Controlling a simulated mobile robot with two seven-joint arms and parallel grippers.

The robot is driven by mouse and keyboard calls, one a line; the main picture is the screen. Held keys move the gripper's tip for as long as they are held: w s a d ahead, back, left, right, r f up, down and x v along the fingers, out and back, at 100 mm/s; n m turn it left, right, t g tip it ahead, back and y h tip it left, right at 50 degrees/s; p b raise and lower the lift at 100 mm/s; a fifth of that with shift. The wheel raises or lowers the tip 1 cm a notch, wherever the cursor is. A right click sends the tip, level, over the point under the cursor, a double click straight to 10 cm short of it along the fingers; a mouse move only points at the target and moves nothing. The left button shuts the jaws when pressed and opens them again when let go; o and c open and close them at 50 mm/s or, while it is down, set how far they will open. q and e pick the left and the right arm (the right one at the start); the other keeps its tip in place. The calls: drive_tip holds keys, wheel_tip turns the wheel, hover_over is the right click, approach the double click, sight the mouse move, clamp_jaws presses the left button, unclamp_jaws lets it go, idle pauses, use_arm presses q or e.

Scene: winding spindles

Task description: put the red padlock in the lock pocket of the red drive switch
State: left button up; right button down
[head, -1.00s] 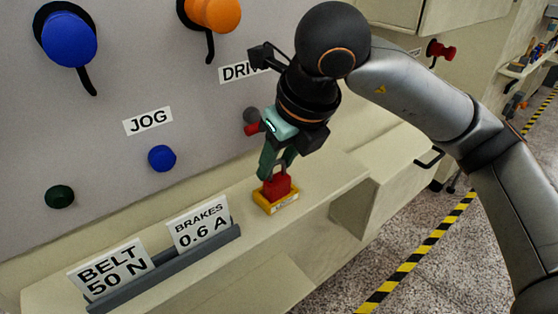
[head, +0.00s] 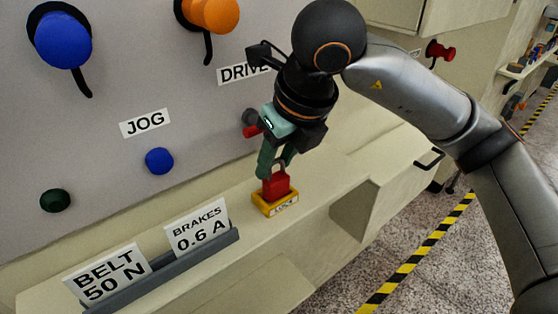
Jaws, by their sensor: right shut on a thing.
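The red padlock (head: 276,186) is upright at the yellow holder (head: 262,207) on the ledge. Its lower end is at the holder's opening; I cannot tell whether it is still touching. My right gripper (head: 273,168) comes from above and is shut on the padlock's upper part, its shackle partly showing between the fingers. A red knob-like part with a grey piece (head: 251,131) sits on the panel below the DRIVE label (head: 243,73), partly beside my gripper. I cannot make out a lock pocket there. My left gripper is not in view.
The grey panel carries an orange knob (head: 213,14), a large blue knob (head: 63,40), a small blue button (head: 159,161) and a dark green button (head: 55,200). A grey rail (head: 160,275) with two cards lies along the ledge. Another red knob (head: 440,50) is at the right.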

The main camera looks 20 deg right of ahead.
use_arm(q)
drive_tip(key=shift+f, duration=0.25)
use_arm(e)
drive_tip(key=shift+w+d+f, duration=0.1)
drive_tip(key=shift+w+f, duration=0.2)
drive_tip(key=shift+w, duration=0.5)
drive_tip(key=shift+r, duration=0.1)
